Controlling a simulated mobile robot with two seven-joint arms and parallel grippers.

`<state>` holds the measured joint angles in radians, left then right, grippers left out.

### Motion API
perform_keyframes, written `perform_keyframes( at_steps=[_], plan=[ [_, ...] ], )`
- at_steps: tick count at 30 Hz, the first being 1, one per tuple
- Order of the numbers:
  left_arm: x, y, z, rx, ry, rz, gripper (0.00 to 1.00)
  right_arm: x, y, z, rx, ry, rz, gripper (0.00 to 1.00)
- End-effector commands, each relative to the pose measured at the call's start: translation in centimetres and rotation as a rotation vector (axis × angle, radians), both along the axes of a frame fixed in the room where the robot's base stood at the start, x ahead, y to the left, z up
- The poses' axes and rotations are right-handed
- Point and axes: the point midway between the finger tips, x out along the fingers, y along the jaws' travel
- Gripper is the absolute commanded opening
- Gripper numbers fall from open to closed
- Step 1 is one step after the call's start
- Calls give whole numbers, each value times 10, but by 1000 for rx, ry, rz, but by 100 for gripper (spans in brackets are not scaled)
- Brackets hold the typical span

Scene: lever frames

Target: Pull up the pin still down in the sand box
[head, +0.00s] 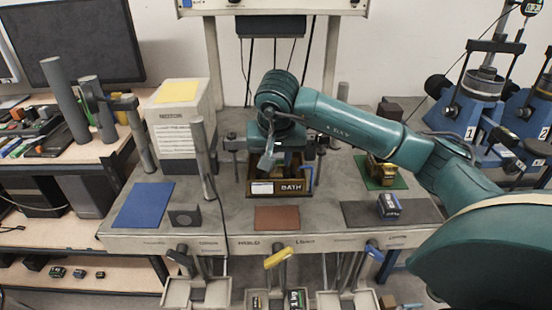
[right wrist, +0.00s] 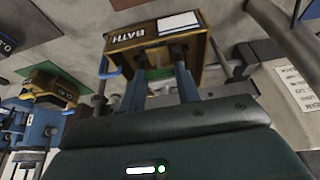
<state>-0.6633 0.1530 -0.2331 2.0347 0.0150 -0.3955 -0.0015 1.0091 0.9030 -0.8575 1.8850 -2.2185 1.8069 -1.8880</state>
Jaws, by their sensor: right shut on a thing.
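My right gripper (head: 268,160) reaches down over a brown open box marked BATH (head: 292,187) at the table's middle. In the right wrist view, its two fingers (right wrist: 162,88) point into the BATH box (right wrist: 150,38). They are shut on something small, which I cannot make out. A blue upright piece (head: 308,176) stands at the box's right side. A smaller yellow-brown box (head: 381,170) sits on a green mat to the right; its label is only partly readable in the right wrist view. I read no sand label. My left gripper is out of view.
A small blue box (head: 388,206) stands on a dark mat at the right. A tall grey post (head: 203,160) rises left of the BATH box.

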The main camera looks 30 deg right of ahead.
Motion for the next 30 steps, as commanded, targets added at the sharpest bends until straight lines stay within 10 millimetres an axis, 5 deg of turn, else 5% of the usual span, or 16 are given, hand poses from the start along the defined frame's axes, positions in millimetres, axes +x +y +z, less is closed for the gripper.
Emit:
perform_keyframes(
  at_steps=[2,3,11,22,30],
  plan=[
    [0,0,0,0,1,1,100,1,-1,4,1,-11,-2,0],
    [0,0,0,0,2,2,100,2,-1,5,1,-11,-3,33],
    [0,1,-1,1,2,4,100,1,-1,4,1,-9,-2,54],
    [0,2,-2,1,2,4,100,-1,1,10,1,-10,-1,55],
    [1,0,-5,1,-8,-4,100,-18,12,61,0,-15,1,55]
  ],
)
